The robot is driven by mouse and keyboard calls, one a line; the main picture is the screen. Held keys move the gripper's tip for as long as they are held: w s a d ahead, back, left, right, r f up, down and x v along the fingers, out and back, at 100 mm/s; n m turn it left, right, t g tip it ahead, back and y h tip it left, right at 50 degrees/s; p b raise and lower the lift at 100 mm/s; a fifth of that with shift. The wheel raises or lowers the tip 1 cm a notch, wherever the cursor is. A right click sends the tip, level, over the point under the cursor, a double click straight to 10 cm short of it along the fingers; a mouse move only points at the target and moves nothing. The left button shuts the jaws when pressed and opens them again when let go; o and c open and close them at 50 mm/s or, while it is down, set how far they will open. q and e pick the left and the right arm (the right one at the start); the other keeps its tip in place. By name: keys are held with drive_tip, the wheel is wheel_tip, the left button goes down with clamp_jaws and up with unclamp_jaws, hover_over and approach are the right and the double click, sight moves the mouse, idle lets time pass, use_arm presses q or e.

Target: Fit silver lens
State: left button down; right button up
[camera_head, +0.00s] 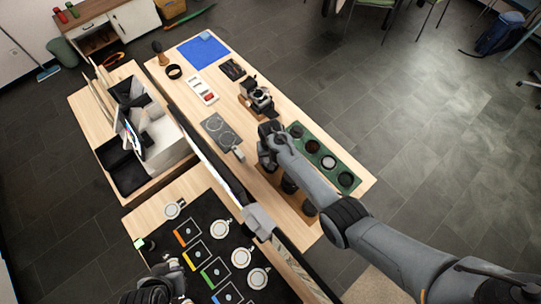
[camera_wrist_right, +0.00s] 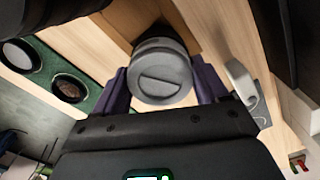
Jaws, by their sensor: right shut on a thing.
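The silver lens (camera_wrist_right: 160,72), a grey cylinder with a bar across its round end, sits between the dark fingers of my right gripper (camera_wrist_right: 164,84) in the right wrist view. The gripper is shut on it; I cannot tell whether the lens touches the wooden board below. In the head view my right gripper (camera_head: 268,152) is between the camera and the other dark lenses, and hides the lens. The black-and-silver camera (camera_head: 258,98) stands on a brown base farther back. My left gripper (camera_head: 176,268) is low at the left, over the black mat; its fingers are unclear.
A green tray (camera_head: 348,167) with round wells lies right of my right gripper. Dark lenses (camera_head: 290,184) stand on a brown board partly under my arm. A grey mat (camera_head: 216,124), white case (camera_head: 202,90) and blue cloth (camera_head: 203,52) lie left and back.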

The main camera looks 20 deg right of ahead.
drive_tip(key=shift+f, duration=0.1)
drive_tip(key=shift+s+m, duration=0.1)
drive_tip(key=shift+m, duration=0.9)
drive_tip(key=shift+p, duration=0.3)
